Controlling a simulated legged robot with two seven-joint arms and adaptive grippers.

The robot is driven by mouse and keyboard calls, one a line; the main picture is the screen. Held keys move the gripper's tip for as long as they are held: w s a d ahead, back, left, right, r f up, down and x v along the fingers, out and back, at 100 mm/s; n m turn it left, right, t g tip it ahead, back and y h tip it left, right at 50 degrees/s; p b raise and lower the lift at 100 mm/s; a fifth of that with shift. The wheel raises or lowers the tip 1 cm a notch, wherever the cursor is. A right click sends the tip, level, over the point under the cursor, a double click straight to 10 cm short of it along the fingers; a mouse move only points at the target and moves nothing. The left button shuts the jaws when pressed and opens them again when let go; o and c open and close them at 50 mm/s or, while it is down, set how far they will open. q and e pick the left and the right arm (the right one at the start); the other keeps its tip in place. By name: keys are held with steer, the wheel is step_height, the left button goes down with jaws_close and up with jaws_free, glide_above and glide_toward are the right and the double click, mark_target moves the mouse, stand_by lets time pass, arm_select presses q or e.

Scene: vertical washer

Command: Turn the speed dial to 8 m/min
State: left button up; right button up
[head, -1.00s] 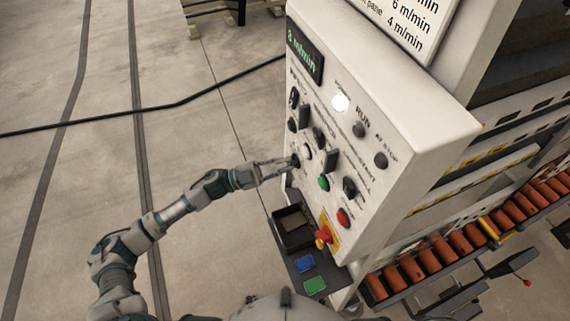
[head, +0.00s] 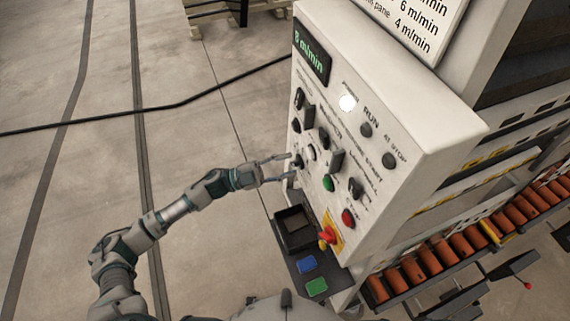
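The control panel (head: 345,150) of the washer stands right of centre. Its green display (head: 311,52) reads 8 m/min. A small dark dial (head: 298,162) sits at the panel's lower left edge; its pointer is too small to read. My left gripper (head: 288,167) is at the left of this dial, with its two fingers spread apart and nothing held between them. The fingertips look just short of the dial or level with it; contact cannot be told. My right gripper is not in view.
Several black knobs, a green button (head: 328,184), a red button (head: 348,217) and a red emergency stop (head: 327,236) are close by on the panel. A black tray (head: 296,229) is below. Orange rollers (head: 440,255) run at the right. The floor at left is clear except for a cable.

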arm_select(q)
steer(key=v, duration=1.2)
steer(key=shift+w+d, duration=0.1)
steer(key=shift+f, duration=0.1)
